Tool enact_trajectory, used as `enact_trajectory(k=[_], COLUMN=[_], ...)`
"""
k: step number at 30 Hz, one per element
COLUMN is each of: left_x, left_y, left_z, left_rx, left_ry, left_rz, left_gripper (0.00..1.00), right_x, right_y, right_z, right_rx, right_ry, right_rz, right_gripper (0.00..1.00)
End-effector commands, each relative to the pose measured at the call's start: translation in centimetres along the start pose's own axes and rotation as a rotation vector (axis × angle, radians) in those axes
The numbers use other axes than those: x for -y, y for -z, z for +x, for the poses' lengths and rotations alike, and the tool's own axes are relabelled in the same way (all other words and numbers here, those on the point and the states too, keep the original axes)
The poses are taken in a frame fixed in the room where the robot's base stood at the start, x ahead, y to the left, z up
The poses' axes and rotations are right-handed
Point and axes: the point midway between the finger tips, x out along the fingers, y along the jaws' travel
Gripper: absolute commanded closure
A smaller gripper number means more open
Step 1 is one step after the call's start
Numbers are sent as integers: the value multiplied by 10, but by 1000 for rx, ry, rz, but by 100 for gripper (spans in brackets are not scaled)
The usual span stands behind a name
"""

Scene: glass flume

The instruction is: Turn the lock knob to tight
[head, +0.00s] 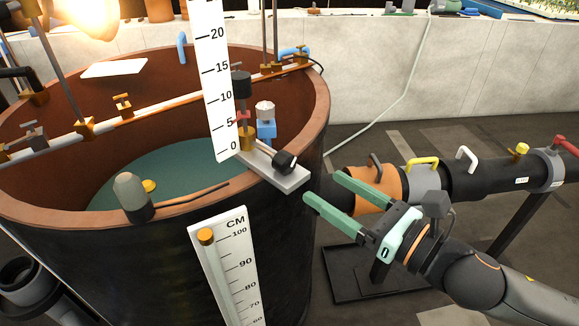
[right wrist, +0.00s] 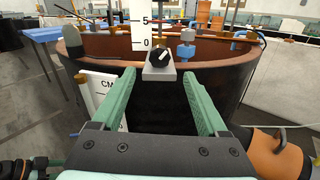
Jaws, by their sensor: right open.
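The lock knob (head: 285,161) is a small black knob on the end of a pale grey bracket (head: 262,168) at the tank's rim. In the right wrist view the knob (right wrist: 159,58) faces me, with a white mark slanting to the upper right. A white gauge board (head: 212,85) with black numbers rises behind the bracket. My right gripper (head: 323,188) has pale green fingers, open and empty. It is apart from the knob, to its lower right in the head view. In the right wrist view its fingertips (right wrist: 158,75) are spread either side of the knob's line. My left gripper is out of view.
The round tank (head: 318,95) has a brown rim and water inside. A second scale marked CM (head: 230,265) leans on its outside. A dark pipe (head: 480,178) with coloured handles runs behind my right arm. Floor between tank and wall is mostly clear.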

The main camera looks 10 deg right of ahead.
Motion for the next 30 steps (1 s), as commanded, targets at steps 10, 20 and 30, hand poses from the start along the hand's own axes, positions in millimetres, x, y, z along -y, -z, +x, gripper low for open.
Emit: enact_trajectory(k=[10,20,30], left_x=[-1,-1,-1], left_y=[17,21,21], left_z=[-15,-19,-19], left_rx=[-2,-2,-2], left_ry=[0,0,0], left_rz=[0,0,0], left_gripper=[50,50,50], right_x=[0,0,0], right_y=[-3,-1,0], right_z=[60,95,98], right_rx=[3,0,-1], right_ry=[1,1,0], right_rz=[7,5,3], right_gripper=[24,24,24])
